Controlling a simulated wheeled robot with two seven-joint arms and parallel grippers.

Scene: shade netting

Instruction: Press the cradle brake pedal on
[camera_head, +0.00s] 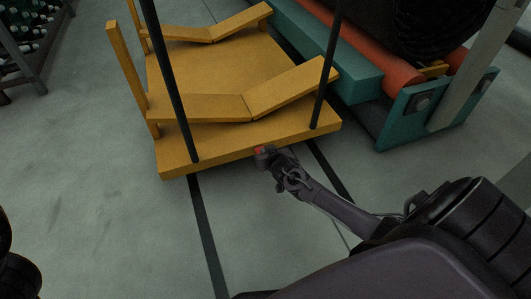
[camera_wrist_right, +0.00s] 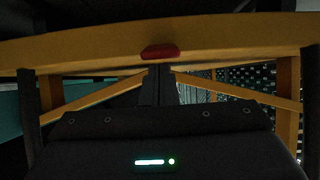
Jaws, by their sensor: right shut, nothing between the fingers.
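The yellow cradle (camera_head: 205,68) is a low platform with two V-shaped supports and stands on the floor at upper centre in the head view. Its red brake pedal (camera_wrist_right: 160,51) sits on the yellow front beam in the right wrist view. In the head view only a small bit of red (camera_head: 261,150) shows by the front edge, mostly hidden by my gripper. My right gripper (camera_head: 267,157) is shut and empty, right at that edge. In the wrist view its fingers (camera_wrist_right: 158,80) point at the pedal; I cannot tell whether they touch it. My left gripper is not in view.
Black upright posts (camera_head: 173,90) rise at the cradle's front corners. A teal machine with a red roller (camera_head: 375,55) and a large black roll (camera_head: 440,25) stands close on the right. A rack (camera_head: 35,45) is at upper left.

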